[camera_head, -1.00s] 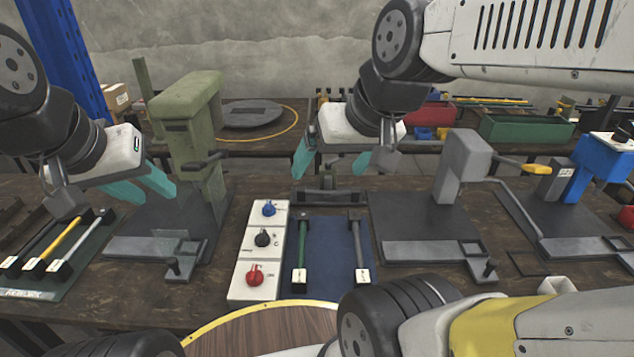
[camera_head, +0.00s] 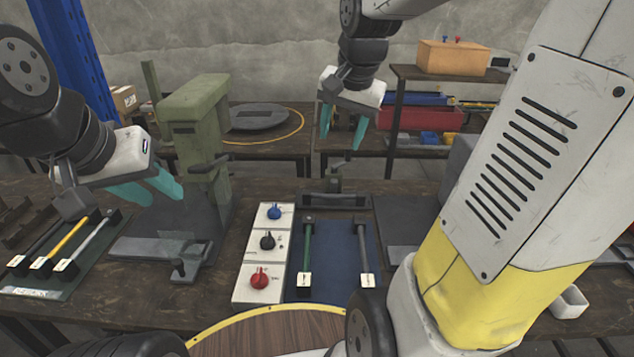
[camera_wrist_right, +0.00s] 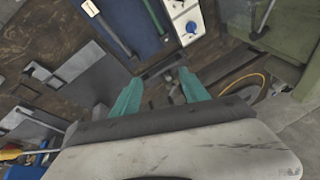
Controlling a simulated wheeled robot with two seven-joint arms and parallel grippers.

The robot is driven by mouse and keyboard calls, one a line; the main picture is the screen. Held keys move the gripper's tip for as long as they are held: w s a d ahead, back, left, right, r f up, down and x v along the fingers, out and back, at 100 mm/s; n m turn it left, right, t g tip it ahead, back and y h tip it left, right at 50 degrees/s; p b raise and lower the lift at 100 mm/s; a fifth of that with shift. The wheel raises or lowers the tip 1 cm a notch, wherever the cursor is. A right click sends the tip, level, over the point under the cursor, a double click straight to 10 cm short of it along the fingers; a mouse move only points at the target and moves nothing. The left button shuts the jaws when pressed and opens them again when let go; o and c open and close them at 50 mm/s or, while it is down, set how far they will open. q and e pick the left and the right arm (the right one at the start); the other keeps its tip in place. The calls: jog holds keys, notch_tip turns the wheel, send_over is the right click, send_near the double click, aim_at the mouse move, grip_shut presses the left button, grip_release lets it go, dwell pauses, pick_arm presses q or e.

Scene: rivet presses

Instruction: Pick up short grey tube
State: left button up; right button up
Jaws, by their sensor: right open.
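A short grey tube (camera_head: 363,242) lies on the right side of a blue mat (camera_head: 333,262), beside a green tube (camera_head: 307,245), with a white tag at its near end. The grey tube also shows in the right wrist view (camera_wrist_right: 108,30), top left. My right gripper (camera_head: 343,135) is open and empty, above and behind the mat, with its teal fingers pointing down. In the right wrist view its fingers (camera_wrist_right: 161,82) are apart with nothing between them. My left gripper (camera_head: 160,190) looks open and empty, beside the green press at the left.
A white panel with blue, black and red knobs (camera_head: 263,260) adjoins the mat's left side. A green press (camera_head: 200,140) stands left. My right arm hides much of the table's right side.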

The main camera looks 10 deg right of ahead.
jog(key=w+d+f+m+g, duration=0.1)
jog(key=w+d+f+m, duration=0.25)
jog(key=w, duration=0.25)
jog(key=w+d+f+m+g, duration=0.1)
jog(key=w+d+f+m, duration=0.3)
jog(key=w, duration=0.3)
jog(key=m+g, duration=0.2)
jog(key=m, duration=0.5)
send_over(358, 193)
jog(key=f, duration=1.6)
jog(key=shift+w+f, duration=0.25)
jog(key=shift+d+f, duration=0.15)
jog(key=shift+f, duration=0.2)
jog(key=f, duration=0.7)
jog(key=shift+s+f, duration=0.25)
jog(key=shift+s, duration=0.15)
grip_shut()
